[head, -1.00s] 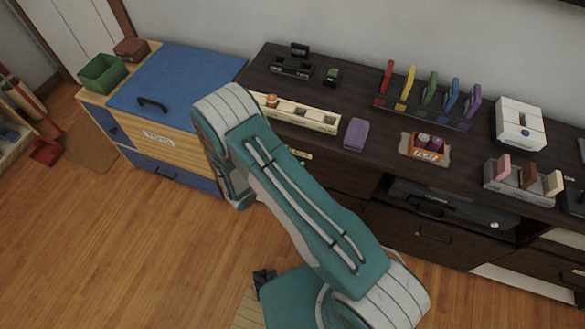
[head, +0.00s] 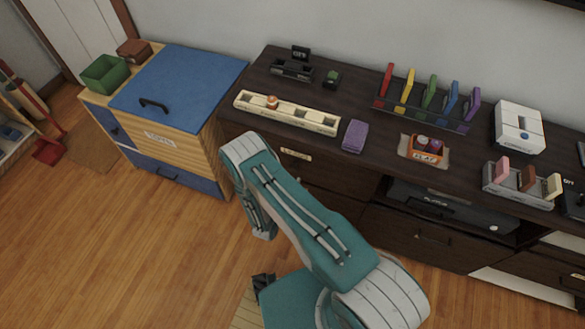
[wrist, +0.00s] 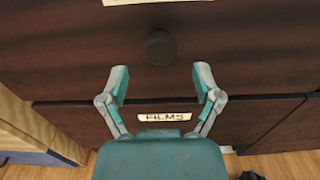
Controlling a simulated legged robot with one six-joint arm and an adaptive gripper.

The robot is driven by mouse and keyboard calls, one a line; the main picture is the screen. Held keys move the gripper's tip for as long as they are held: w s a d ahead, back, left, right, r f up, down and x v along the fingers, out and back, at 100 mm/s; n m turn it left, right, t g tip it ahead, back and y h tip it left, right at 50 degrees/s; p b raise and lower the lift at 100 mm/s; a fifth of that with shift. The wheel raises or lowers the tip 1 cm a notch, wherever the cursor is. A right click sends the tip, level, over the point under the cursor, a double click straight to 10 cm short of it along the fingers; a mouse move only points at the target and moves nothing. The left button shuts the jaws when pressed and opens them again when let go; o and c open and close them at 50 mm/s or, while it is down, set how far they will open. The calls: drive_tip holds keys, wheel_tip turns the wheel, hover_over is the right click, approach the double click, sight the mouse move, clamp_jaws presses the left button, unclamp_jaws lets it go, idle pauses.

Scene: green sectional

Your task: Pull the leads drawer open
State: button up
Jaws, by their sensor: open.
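In the wrist view a dark brown drawer front (wrist: 70,50) with a round dark knob (wrist: 160,48) fills the upper part. A pale label above the knob is cut off by the top edge, so I cannot read it. My gripper (wrist: 160,76) is open and empty, its two fingertips spread to either side, just below the knob in the picture. I cannot tell how far they are from the front. The drawer front looks shut. In the head view a pale label (head: 296,154) shows on the cabinet's upper left front; my arm hides the area beside it and my gripper.
Below is another front with a label reading FILMS (wrist: 165,117). A blue-lidded wooden toy chest (head: 180,80) stands left of the cabinet.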

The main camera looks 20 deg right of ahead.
sight(292, 170)
drive_tip(key=x, duration=0.4)
drive_tip(key=shift+w, duration=0.15)
clamp_jaws()
